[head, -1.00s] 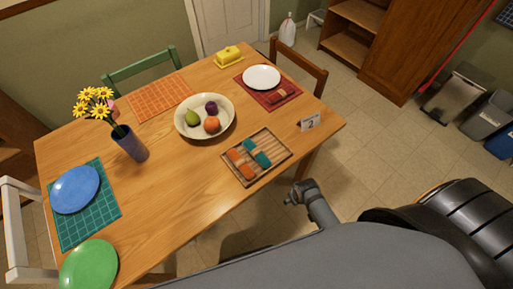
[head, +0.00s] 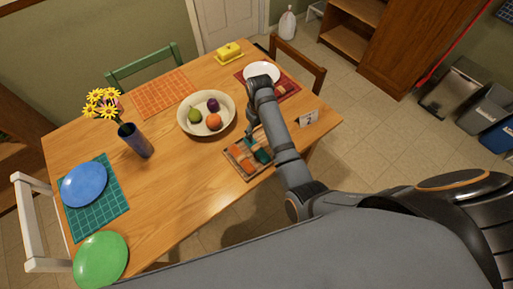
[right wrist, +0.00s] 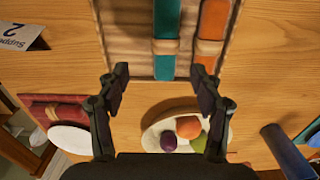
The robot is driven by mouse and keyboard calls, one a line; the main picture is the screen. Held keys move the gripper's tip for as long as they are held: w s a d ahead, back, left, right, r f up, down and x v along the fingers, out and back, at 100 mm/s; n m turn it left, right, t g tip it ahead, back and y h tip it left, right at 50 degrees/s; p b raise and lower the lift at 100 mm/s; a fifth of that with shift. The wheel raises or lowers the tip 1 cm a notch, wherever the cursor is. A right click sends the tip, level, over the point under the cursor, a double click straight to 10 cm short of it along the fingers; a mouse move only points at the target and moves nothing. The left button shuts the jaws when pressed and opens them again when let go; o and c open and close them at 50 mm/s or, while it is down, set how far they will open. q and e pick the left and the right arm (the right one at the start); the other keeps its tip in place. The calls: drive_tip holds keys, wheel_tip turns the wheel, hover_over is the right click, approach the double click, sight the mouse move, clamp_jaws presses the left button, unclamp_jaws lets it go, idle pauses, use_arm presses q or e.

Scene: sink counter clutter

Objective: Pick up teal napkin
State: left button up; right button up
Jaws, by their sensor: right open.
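The teal napkin (head: 263,156) is rolled, with a tan ring around its middle, and lies in a slatted wooden tray (head: 232,147) beside a rolled orange napkin (head: 240,163). The right wrist view also shows the teal napkin (right wrist: 167,18), the orange napkin (right wrist: 213,20) and the tray (right wrist: 125,45). My right gripper (head: 250,135) reaches over the tray and partly hides the teal napkin in the head view. In the right wrist view, my right gripper (right wrist: 160,78) is open and empty, with the teal napkin ahead between its fingers' lines. My left gripper is not seen.
A cream bowl of fruit (head: 182,120) stands beyond the tray. A number card (head: 308,118) stands to its right. A white plate (head: 262,70) lies on a red mat behind my arm. A vase of yellow flowers (head: 136,141) stands left; the table between is clear.

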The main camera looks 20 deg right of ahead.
hover_over(257, 147)
drive_tip(key=f, duration=0.5)
drive_tip(key=shift+w+d, duration=0.2)
drive_tip(key=shift+d, duration=0.1)
drive_tip(key=f, duration=0.3)
drive_tip(key=f+p, duration=0.1)
drive_tip(key=f, duration=0.1)
drive_tip(key=shift+s+a+f, duration=0.15)
drive_tip(key=shift+a, duration=0.25)
drive_tip(key=shift+c, duration=0.4)
drive_tip(key=c, duration=1.2)
